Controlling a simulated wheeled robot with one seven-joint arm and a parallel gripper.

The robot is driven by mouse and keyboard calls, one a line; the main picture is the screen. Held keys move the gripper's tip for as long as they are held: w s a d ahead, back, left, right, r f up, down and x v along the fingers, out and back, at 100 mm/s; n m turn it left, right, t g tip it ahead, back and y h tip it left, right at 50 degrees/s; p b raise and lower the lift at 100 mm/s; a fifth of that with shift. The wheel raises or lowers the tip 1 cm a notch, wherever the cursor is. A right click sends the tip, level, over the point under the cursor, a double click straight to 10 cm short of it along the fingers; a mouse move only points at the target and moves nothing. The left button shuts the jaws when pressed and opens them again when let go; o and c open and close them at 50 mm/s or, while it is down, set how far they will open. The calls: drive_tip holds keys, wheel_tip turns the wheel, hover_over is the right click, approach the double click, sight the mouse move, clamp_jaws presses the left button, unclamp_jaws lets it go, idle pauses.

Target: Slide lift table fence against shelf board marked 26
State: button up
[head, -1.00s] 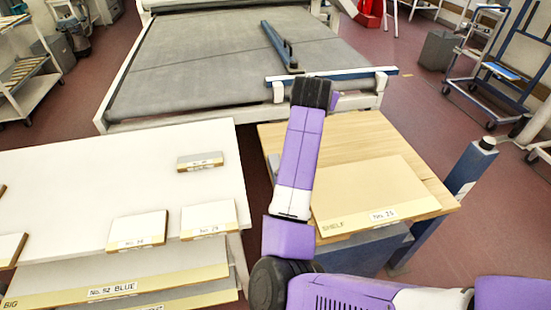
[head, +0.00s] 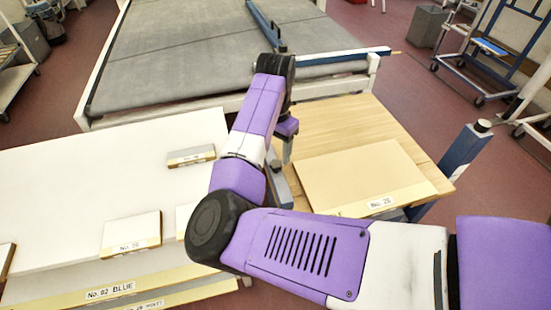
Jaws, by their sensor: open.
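The shelf board (head: 355,178) is a flat tan panel lying on the wooden top of the lift table (head: 325,121). Its front label seems to read No. 26, but the last digit is blurred. A blue-grey bar, which looks like the fence (head: 282,186), shows along the table's left side, left of the board, with a gap of bare wood between them. My arm hides much of it. My gripper (head: 287,157) points down above the fence, left of the board. It is open; its fingertips are small and partly hidden, and I cannot tell whether they touch the fence.
Behind is a large grey conveyor bed (head: 190,55) with blue bars. A blue post (head: 465,150) stands right of the lift table.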

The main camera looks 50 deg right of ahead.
sight(276, 163)
drive_tip(key=shift+f, duration=2.2)
drive_tip(key=shift+c, duration=0.3)
clamp_jaws()
drive_tip(key=shift+d, duration=0.1)
